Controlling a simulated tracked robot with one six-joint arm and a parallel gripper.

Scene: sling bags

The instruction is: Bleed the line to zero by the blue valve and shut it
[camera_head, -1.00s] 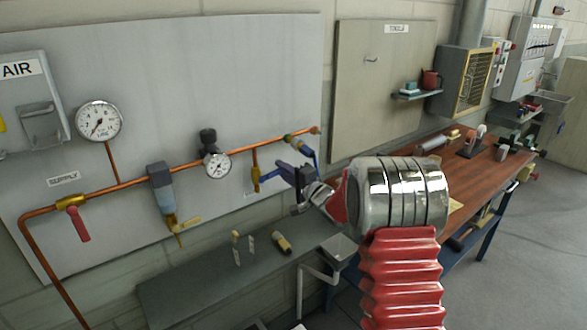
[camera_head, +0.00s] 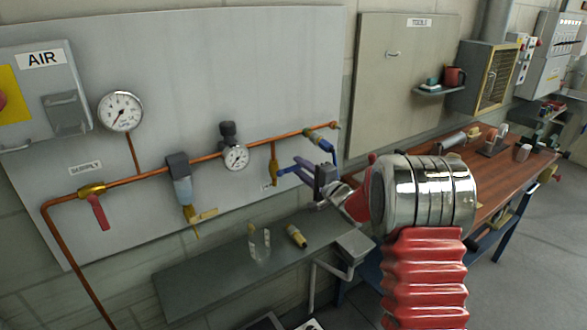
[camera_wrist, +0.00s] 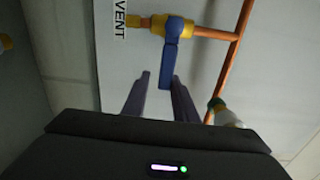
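The blue valve is the vent valve, a yellow body with a blue lever (camera_wrist: 170,62) beside a VENT label (camera_wrist: 120,15) in the wrist view. In the head view its blue part (camera_head: 285,171) shows on a short drop below the copper pipe. My gripper (camera_wrist: 159,76) is open and empty. Its fingers flank the lever's free end in the picture; contact and depth cannot be told. In the head view my gripper (camera_head: 308,168) is just right of the valve. The large line gauge (camera_head: 120,111) has its needle toward the lower left.
A red-handled supply valve (camera_head: 98,208) has its handle hanging down. A filter (camera_head: 182,185) and a small gauge (camera_head: 236,157) sit along the copper pipe. Another blue-handled fitting (camera_head: 322,140) is at the pipe's right end. A grey shelf (camera_head: 205,280) lies below.

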